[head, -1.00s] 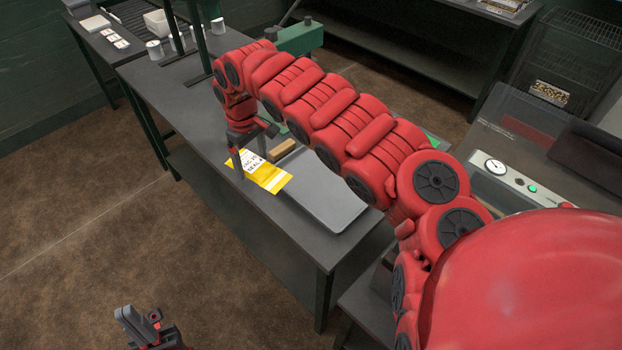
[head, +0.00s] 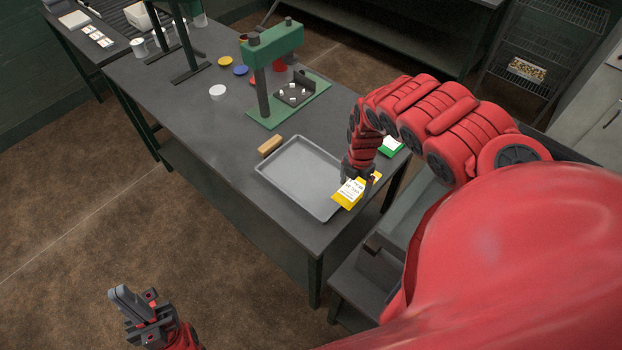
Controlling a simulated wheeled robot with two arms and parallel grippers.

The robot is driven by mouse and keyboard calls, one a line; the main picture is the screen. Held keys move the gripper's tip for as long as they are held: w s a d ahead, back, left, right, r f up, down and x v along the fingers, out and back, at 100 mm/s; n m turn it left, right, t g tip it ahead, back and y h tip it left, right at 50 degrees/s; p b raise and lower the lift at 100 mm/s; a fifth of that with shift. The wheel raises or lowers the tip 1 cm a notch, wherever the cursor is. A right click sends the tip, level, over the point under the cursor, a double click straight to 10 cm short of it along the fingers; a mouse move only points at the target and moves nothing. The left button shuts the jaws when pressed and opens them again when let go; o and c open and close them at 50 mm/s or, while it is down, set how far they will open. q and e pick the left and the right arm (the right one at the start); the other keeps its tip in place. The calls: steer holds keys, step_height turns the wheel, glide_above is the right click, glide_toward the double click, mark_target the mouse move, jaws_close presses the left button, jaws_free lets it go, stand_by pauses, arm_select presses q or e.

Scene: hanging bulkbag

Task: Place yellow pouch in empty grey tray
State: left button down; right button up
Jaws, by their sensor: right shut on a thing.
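The yellow pouch (head: 348,199) with a white printed label is held in my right gripper (head: 360,178), which is shut on it. The pouch is tilted and overlaps the right edge of the grey tray (head: 285,185) in the head view. I cannot tell how far it is above the tray or table. The tray lies flat on the dark table and its visible inside is empty. My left gripper (head: 133,306) is at the lower left, over the floor and away from the table. Its fingers appear close together, and whether they are shut is unclear.
A wooden block (head: 270,145) sits at the tray's far left edge. A green press (head: 275,70) stands behind it. A green-and-white packet (head: 391,147) lies right of my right wrist.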

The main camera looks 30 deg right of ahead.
steer(key=b, duration=0.8)
glide_above(312, 187)
steer(key=s+d, duration=0.1)
steer(key=s, duration=0.1)
steer(key=shift+w+d+f, duration=0.15)
steer(key=shift+f, duration=0.75)
steer(key=shift+w+a+r+p, duration=0.35)
steer(key=shift+w+a+p, duration=0.1)
steer(key=shift+p, duration=0.25)
steer(key=shift+w+a+f, duration=0.15)
steer(key=shift+w+a, duration=0.1)
steer(key=shift+w, duration=0.2)
step_height(312, 187, down, 3)
steer(key=shift+r+p, duration=0.15)
steer(key=shift+p, duration=0.5)
steer(key=shift+s+f, duration=0.1)
steer(key=shift+f, duration=0.35)
steer(key=o, duration=1.3)
